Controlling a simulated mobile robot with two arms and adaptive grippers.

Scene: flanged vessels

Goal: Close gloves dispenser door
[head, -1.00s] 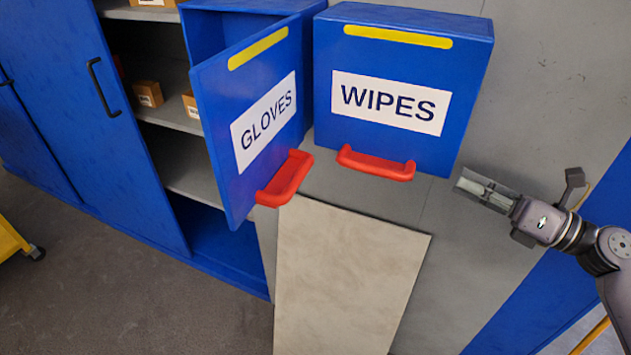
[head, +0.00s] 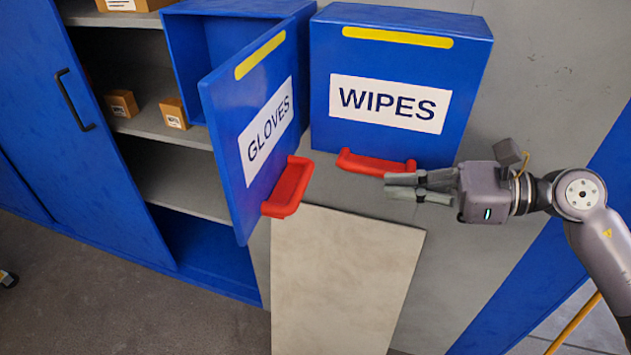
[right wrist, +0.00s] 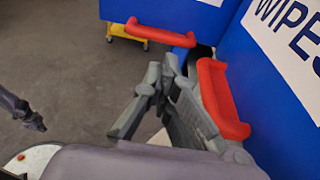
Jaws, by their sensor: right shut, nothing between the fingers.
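The blue gloves dispenser door (head: 262,80), with a yellow strip and a GLOVES label, stands open. Its free left edge is swung out toward me, and part of the blue box interior (head: 190,60) shows behind it. A red handle (head: 288,188) sits at the door's bottom; a red handle also shows in the right wrist view (right wrist: 160,34). My right gripper (head: 388,187) is shut and empty, just below the wipes handle and right of the gloves handle, apart from the gloves door. A grey part that looks like my left gripper (right wrist: 33,120) shows small in the right wrist view.
The closed WIPES dispenser (head: 400,65) and its red handle (head: 375,163) are close to my right gripper. A beige panel (head: 340,280) stands below. Open shelves (head: 165,125) with small boxes are at left. A yellow cart (right wrist: 125,32) shows in the right wrist view.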

